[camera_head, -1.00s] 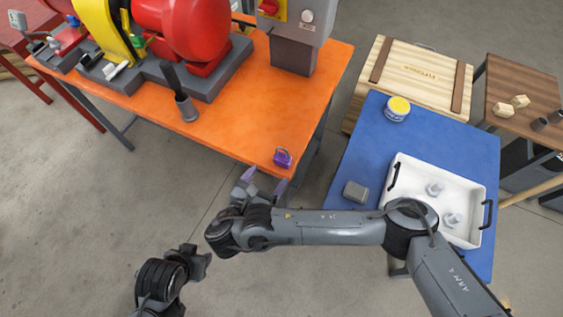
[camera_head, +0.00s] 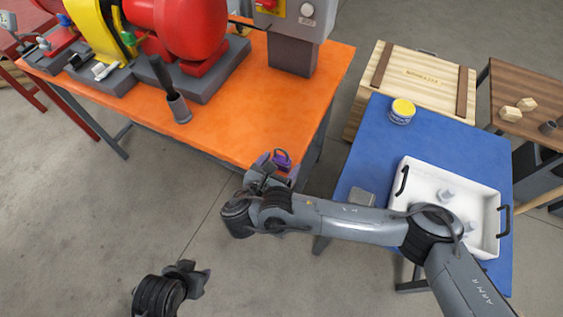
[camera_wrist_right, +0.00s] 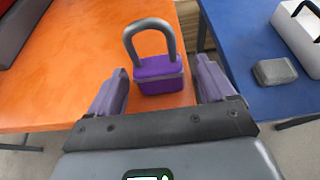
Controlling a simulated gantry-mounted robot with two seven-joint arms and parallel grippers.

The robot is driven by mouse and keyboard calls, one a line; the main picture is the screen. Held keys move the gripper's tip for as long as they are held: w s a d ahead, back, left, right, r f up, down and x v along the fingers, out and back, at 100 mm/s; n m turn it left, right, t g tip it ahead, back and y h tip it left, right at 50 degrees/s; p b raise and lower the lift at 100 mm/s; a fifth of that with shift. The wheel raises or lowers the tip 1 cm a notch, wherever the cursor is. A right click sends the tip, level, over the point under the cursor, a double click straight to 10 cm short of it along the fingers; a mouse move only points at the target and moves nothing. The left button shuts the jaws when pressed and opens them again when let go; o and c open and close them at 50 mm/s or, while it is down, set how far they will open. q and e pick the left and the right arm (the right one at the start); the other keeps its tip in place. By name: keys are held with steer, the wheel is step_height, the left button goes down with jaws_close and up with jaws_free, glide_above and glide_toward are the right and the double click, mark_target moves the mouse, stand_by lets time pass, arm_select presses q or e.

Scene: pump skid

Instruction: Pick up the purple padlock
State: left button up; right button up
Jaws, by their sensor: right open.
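The purple padlock (camera_head: 282,160) stands near the front right corner of the orange table (camera_head: 225,120). In the right wrist view the padlock (camera_wrist_right: 158,72) is upright, with its grey shackle on top. My right gripper (camera_head: 272,166) is close in front of it. In the right wrist view the right gripper (camera_wrist_right: 163,88) is open, with a finger on each side of the padlock and gaps between. The fingers partly hide the padlock in the head view. My left gripper (camera_head: 198,275) is low over the floor, away from the table; its jaws are not clear.
A pump with a red housing (camera_head: 190,25) and a grey control box (camera_head: 297,40) stand on the orange table. To the right, a blue table (camera_head: 375,150) holds a white tray (camera_head: 410,172), a yellow-lidded tub (camera_head: 402,110) and a grey block (camera_head: 362,197).

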steer(key=shift+w+d+f, duration=0.2)
steer(key=shift+w, duration=0.3)
steer(key=shift+c, duration=0.3)
steer(key=c, duration=1.1)
steer(key=shift+r, duration=0.1)
steer(key=shift+r, duration=0.45)
step_height(320, 180, up, 4)
steer(key=shift+d+f+p, duration=0.15)
steer(key=shift+p, duration=0.8)
steer(key=d+r+p, duration=0.1)
steer(key=d+r, duration=0.1)
steer(key=d, duration=0.1)
steer(key=d+r+p, duration=0.1)
steer(key=d+r, duration=0.1)
steer(key=d, duration=0.2)
steer(key=d+r+p, duration=0.1)
steer(key=d+r, duration=0.1)
steer(key=d, duration=0.2)
steer(key=shift+w+d+r, duration=0.15)
steer(key=shift+w, duration=0.25)
